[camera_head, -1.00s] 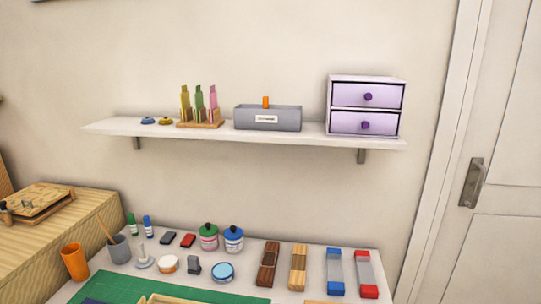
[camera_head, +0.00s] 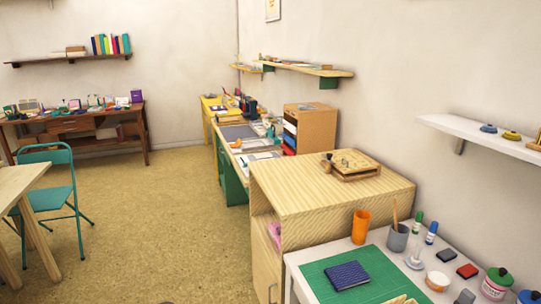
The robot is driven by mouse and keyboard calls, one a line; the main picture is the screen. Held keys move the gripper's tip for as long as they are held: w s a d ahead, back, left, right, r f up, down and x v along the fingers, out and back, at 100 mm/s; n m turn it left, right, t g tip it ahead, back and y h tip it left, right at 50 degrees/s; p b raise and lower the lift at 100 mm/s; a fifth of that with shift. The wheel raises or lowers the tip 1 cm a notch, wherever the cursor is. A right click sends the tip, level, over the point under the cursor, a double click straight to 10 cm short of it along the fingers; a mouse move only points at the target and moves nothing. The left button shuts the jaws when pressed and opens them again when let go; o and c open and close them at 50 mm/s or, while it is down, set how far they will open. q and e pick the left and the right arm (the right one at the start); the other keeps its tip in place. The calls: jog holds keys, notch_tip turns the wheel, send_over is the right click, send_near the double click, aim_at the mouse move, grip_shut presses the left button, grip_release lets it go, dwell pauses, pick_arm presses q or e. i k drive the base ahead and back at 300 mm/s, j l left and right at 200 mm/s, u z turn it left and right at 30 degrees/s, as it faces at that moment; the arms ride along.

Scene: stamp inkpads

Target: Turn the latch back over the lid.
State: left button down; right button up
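A flat wooden box (camera_head: 352,163) with a board-like top sits on the striped wooden cabinet (camera_head: 300,199). Jars with a green lid (camera_head: 497,277) and a blue lid (camera_head: 526,297) stand at the lower right, partly cut off. Neither of my grippers is in view.
A white table (camera_head: 319,257) at the lower right holds a green mat (camera_head: 333,261), a blue patterned pad (camera_head: 347,275), an orange cup (camera_head: 361,226) and a grey cup (camera_head: 396,238). A teal chair (camera_head: 48,176) and wooden table (camera_head: 16,184) stand left. The middle floor (camera_head: 165,215) is clear.

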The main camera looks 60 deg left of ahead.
aim_at(327, 158)
jog(key=u, duration=1.4)
jog(key=z, duration=0.35)
